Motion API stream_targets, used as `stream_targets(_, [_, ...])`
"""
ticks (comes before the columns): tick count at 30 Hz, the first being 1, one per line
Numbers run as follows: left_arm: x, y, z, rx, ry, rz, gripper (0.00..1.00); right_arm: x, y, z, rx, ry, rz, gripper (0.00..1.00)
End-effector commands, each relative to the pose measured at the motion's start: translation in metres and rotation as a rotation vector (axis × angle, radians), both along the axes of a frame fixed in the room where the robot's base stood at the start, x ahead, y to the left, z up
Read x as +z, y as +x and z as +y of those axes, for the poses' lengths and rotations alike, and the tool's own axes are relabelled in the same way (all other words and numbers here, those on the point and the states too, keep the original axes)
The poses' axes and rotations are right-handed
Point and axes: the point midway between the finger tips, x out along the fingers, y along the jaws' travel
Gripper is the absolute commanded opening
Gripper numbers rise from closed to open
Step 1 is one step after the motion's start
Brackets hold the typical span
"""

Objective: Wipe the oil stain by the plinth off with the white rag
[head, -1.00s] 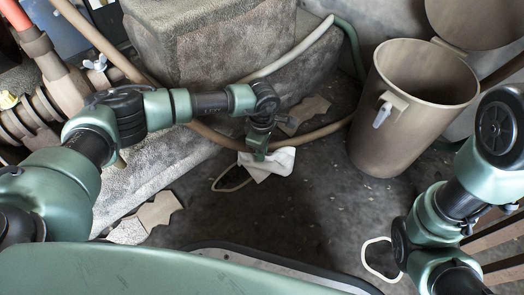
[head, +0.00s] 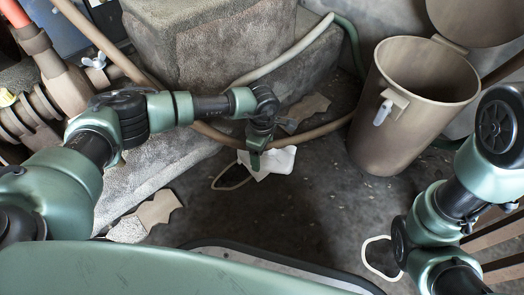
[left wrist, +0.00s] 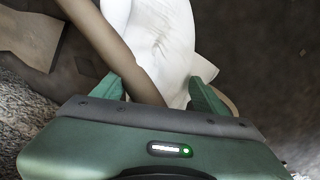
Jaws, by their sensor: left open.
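The white rag (head: 277,163) lies crumpled beside the grey stone plinth (head: 215,45). My left gripper (head: 255,165) is over the rag's left part, pointing down. In the left wrist view the open fingers of my left gripper (left wrist: 163,88) are either side of the rag (left wrist: 165,35), with a brown hose (left wrist: 110,38) also reaching between them in the picture. Whether the fingers touch the rag I cannot tell. The floor is dark below the rag, but I cannot make out a clear stain edge. My right arm shows at the right; its gripper is out of view.
A brown bin (head: 405,105) with its lid open stands right of the rag. Hoses run along the plinth. The middle floor is clear.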

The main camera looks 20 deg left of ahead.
Motion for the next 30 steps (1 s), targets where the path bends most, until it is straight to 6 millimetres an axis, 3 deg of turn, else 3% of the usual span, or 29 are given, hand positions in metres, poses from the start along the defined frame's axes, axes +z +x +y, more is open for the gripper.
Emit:
stream_targets(2, [-0.0039,-0.0003,0.0001,0.0,0.001,0.001,0.71,-0.0008,0.0002,0.0,0.0,0.0,0.001,0.36])
stream_targets(16, [-0.0034,-0.0003,0.0006,0.0,0.001,0.001,0.0,-0.0006,0.0004,0.0,0.0,0.0,0.001,0.36])
stream_targets(30, [0.0002,-0.0016,0.0003,-0.002,0.0,0.001,0.0,0.0012,0.0006,0.0001,0.0,0.0,0.001,0.36])
